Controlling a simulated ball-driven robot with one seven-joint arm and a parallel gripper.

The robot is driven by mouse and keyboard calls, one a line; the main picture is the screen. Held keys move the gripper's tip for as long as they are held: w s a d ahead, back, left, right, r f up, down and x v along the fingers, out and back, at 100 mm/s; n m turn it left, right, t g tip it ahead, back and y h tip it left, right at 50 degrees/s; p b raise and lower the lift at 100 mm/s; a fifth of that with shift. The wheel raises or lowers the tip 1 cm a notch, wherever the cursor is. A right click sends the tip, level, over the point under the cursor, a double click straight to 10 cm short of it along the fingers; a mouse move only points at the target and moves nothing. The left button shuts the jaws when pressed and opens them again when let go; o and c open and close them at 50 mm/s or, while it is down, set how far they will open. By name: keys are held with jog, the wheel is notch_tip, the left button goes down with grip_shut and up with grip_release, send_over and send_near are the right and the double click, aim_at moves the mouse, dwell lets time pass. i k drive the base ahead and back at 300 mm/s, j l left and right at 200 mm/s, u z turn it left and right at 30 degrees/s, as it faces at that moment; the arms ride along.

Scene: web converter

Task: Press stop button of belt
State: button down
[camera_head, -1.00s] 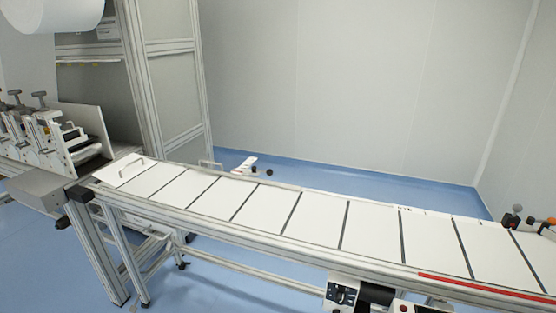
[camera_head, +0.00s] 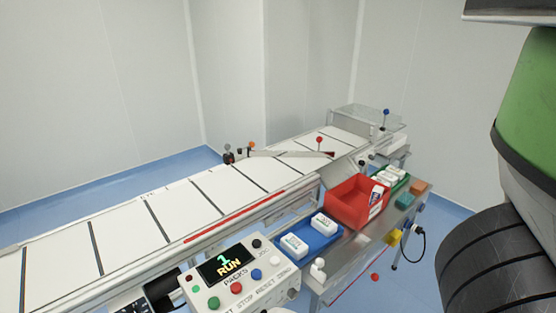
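The belt (camera_head: 180,203) is a long conveyor with white panels split by dark bars. It runs from the lower left to the back right. A white control box (camera_head: 262,291) stands at its near side, at the bottom of the picture. Its screen (camera_head: 226,263) reads "1 RUN" above the word PACKS. The red stop button (camera_head: 236,288) sits between a green button (camera_head: 213,303) and a blue button (camera_head: 256,274), with the label STOP in front of it. My gripper is not in view.
Beside the box is a table with a blue tray (camera_head: 310,246) of white packs, a red bin (camera_head: 349,204), a green tray (camera_head: 397,187) and colored blocks. A red rod (camera_head: 235,216) runs along the belt's near edge.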

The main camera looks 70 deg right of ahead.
aim_at(235, 287)
jog(key=z, duration=2.15)
jog(key=k+u, duration=0.5)
jog(key=u, duration=0.2)
jog(key=k+j+u, duration=0.1)
jog(key=k+u, duration=0.25)
jog(key=i, duration=0.1)
